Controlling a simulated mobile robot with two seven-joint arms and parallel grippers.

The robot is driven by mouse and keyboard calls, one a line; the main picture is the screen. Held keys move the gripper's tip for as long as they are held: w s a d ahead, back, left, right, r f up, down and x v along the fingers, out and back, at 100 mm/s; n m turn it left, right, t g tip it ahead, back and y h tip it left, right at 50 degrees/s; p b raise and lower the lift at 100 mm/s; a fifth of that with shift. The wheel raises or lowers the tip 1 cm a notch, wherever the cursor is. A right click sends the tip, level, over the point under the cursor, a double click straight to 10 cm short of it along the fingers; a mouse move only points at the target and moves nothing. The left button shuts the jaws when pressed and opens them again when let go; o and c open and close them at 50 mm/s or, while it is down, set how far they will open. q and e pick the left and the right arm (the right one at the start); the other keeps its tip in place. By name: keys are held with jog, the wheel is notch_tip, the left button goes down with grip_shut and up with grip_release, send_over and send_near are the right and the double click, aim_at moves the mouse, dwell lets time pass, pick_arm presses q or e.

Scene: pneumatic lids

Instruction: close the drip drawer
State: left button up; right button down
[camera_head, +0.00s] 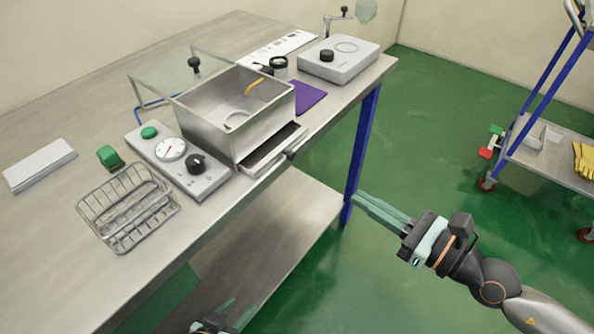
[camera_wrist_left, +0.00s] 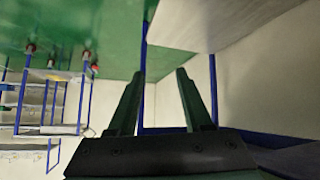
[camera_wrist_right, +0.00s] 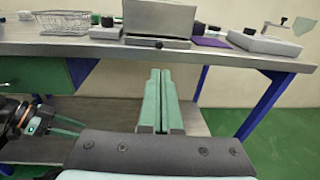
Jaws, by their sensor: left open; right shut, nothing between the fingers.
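The drip drawer (camera_head: 272,150) is a shallow metal drawer under the steel chamber (camera_head: 222,137). It sticks out at the front, toward the table edge, with a dark knob (camera_head: 290,155) on its front. It also shows beneath the chamber in the right wrist view (camera_wrist_right: 157,43). My right gripper (camera_head: 357,202) is shut and empty, out past the table's front edge, apart from the drawer. Its closed fingers show in its own wrist view (camera_wrist_right: 159,74). My left gripper (camera_head: 236,308) is low, in front of the lower shelf. Its fingers are spread and empty in its wrist view (camera_wrist_left: 160,74).
A control panel (camera_head: 178,161) with gauge and knobs and a wire basket (camera_head: 127,210) stand left of the chamber. A purple cloth (camera_head: 309,97) and a grey device (camera_head: 340,60) lie right. A blue table leg (camera_head: 361,150) is near my right gripper.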

jog(key=p, duration=0.3)
send_near(293, 157)
jog(key=x, duration=0.5)
jog(key=shift+a, duration=0.15)
jog(key=shift+x, duration=0.75)
pick_arm(q)
jog(key=shift+s+a+r, duration=0.3)
jog(key=shift+a+r, duration=0.3)
jog(key=shift+a, duration=0.2)
pick_arm(e)
jog(key=shift+w, duration=0.1)
